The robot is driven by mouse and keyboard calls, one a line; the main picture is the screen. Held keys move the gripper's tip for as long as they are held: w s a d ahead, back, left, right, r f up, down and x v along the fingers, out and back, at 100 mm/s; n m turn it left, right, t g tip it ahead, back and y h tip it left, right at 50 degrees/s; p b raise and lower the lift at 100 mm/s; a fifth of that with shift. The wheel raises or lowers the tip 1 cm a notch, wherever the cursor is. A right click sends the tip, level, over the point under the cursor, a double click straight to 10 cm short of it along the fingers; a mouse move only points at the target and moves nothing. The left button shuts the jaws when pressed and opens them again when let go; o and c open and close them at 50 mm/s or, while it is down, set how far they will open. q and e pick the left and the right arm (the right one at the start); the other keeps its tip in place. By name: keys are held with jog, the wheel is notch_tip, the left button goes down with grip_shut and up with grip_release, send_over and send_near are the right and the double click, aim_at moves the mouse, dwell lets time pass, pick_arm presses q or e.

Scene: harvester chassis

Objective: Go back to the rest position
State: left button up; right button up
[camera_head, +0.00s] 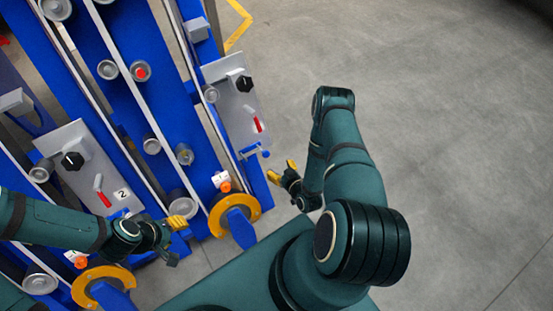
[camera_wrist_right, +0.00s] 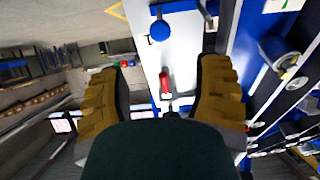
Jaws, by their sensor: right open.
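My right gripper (camera_head: 283,172) has yellow fingertips and hangs beside the right edge of the blue chassis (camera_head: 256,188). In the right wrist view the right gripper (camera_wrist_right: 161,88) has its two yellow fingers wide apart, with nothing held between them. Beyond them is a pale panel with a red handle (camera_wrist_right: 164,84). My left gripper (camera_head: 178,230) is over the lower part of the chassis, near an orange ring. Its fingers are small and partly turned away, so its opening cannot be made out.
Two grey panels, one at right (camera_head: 232,92) and one at left (camera_head: 84,165), carry black knobs and red handles. Orange rings (camera_head: 250,203) and (camera_head: 82,291) sit at the chassis's near end. Grey floor (camera_head: 450,130) at right is clear.

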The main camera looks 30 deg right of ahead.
jog(key=w+a+r+g+y, duration=0.25)
jog(key=a+r+g, duration=0.25)
jog(key=a+r, duration=0.35)
jog(key=s+a+r+m+g+y, duration=0.1)
jog(key=s+a+r+g+y, duration=0.1)
jog(key=s+a+r+g, duration=0.4)
jog(key=s+a+r, duration=0.3)
jog(key=a+r, duration=0.1)
jog(key=a, duration=0.1)
jog(key=shift+s+a+r+g, duration=0.3)
jog(key=shift+s+r, duration=0.05)
jog(key=shift+s, duration=0.05)
